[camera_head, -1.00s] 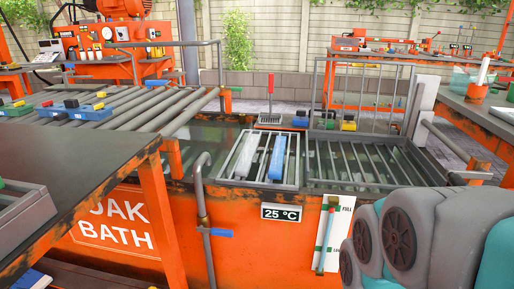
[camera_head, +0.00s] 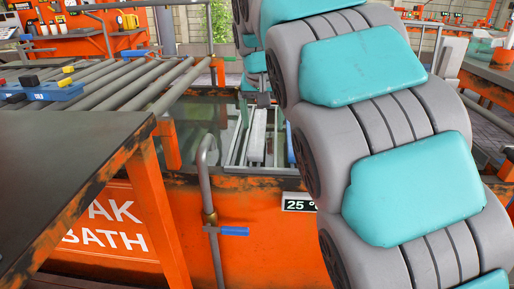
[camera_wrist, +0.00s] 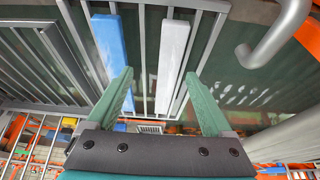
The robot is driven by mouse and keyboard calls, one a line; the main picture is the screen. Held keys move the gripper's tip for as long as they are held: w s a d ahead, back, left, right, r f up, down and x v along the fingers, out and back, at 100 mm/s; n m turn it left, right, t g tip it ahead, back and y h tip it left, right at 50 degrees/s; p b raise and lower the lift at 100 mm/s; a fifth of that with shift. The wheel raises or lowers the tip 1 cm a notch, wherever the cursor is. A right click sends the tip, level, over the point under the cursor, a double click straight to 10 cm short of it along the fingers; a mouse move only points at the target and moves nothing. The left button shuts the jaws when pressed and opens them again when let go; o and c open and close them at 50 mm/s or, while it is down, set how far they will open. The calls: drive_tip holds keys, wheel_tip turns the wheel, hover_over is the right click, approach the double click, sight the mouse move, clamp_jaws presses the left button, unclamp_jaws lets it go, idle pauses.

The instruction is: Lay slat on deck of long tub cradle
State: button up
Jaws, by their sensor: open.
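A pale white slat (camera_wrist: 172,58) and a blue slat (camera_wrist: 109,60) lie side by side on the bars of a grey cradle (camera_wrist: 219,30) in the tub. In the head view the white slat (camera_head: 257,136) shows, but my arm hides most of the blue slat (camera_head: 291,150) and the right of the cradle (camera_head: 238,165). My gripper (camera_wrist: 160,73) is open and empty, its green fingers pointing towards the cradle. In the wrist picture the white slat lies between the fingertips, nearer the right one. Whether any finger touches a slat, I cannot tell.
A grey bent pipe (camera_wrist: 278,35) stands right of the cradle in the wrist view. In the head view it has a blue-handled valve (camera_head: 234,231) at the tub's front. A dark table (camera_head: 70,165) and a roller rack (camera_head: 150,85) stand at left.

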sight(257, 141)
drive_tip(key=shift+w+a, duration=0.55)
drive_tip(key=shift+a, duration=0.15)
drive_tip(key=x, duration=0.7)
drive_tip(key=shift+a+f, duration=0.15)
drive_tip(key=shift+f, duration=0.1)
clamp_jaws()
